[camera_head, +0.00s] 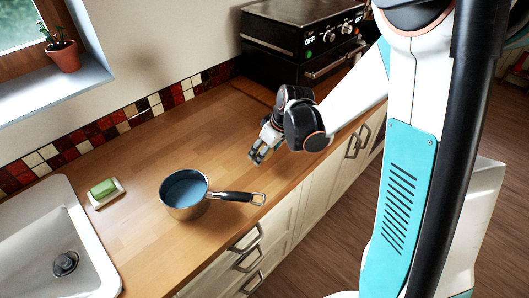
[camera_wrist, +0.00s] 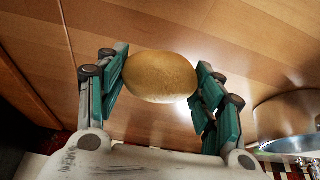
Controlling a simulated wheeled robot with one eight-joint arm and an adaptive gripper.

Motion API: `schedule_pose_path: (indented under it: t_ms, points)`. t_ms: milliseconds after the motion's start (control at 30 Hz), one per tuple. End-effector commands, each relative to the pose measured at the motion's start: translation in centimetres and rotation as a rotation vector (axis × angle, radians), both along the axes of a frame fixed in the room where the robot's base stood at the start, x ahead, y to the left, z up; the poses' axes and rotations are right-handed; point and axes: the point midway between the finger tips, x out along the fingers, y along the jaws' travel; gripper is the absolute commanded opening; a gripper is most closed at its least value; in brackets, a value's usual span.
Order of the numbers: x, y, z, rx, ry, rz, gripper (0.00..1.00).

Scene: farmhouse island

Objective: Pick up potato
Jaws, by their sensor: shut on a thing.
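The potato (camera_wrist: 161,76) is a smooth, tan oval, seen in the wrist view between the two teal-padded fingers. My gripper (camera_wrist: 160,82) is shut on it, with a finger at each end of the potato. The wooden counter shows behind it in the wrist view. In the head view my gripper (camera_head: 258,150) points down over the wooden counter (camera_head: 235,130), to the right of and beyond the pot. The potato is hidden there by my gripper and wrist.
A steel pot (camera_head: 184,194) stands on the counter, its black handle pointing right. A green soap bar (camera_head: 103,188) on a white dish lies beside the sink (camera_head: 35,235). A black oven (camera_head: 300,40) stands at the back. The counter between pot and oven is mostly clear.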

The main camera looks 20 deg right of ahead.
Motion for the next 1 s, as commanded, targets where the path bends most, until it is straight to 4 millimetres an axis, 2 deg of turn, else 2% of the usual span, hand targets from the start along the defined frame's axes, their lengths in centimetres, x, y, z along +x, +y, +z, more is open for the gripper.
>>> schedule_pose_path:
  t_ms: [400, 600, 800, 1000]
  points:
    - [-0.1, 0.0, 11.0, 0.000, 0.000, 0.000, 0.36]
    - [0.0, 0.0, 15.2, 0.000, 0.000, 0.000, 0.36]
    - [0.0, 0.0, 17.5, 0.000, 0.000, 0.000, 0.36]
    - [0.0, 0.0, 18.1, 0.000, 0.000, 0.000, 0.36]
